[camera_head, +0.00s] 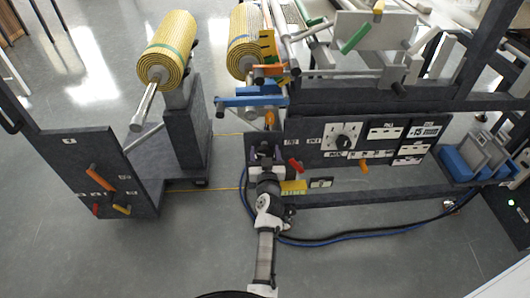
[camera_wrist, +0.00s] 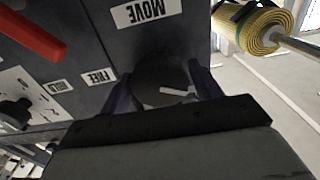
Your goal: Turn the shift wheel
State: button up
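A dark round wheel (camera_wrist: 160,82) with a small light-grey handle on its face sits on the dark panel in the wrist view; I take it to be the shift wheel. My gripper (camera_wrist: 165,88) has its two dark fingers spread on either side of the wheel. I cannot tell whether both fingers press on its rim. In the head view my gripper (camera_head: 265,152) is at the left end of the machine's front panel (camera_head: 330,160), and my gripper and wrist largely hide the wheel there.
A red lever (camera_wrist: 30,35) and labels MOVE (camera_wrist: 147,13), FREE and HOLD are near the wheel. A dark cabinet (camera_head: 98,170) and yellow rolls (camera_head: 167,48) stand left. A hose (camera_head: 330,240) lies on the floor.

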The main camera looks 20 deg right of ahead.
jog(key=c, duration=0.7)
jog(key=shift+m, duration=0.3)
jog(key=m, duration=0.3)
jog(key=shift+m, duration=0.3)
jog(key=m, duration=0.3)
jog(key=shift+m, duration=0.3)
jog(key=m+p, duration=0.1)
jog(key=m, duration=0.5)
jog(key=shift+d+m, duration=0.1)
jog(key=shift+m, duration=0.3)
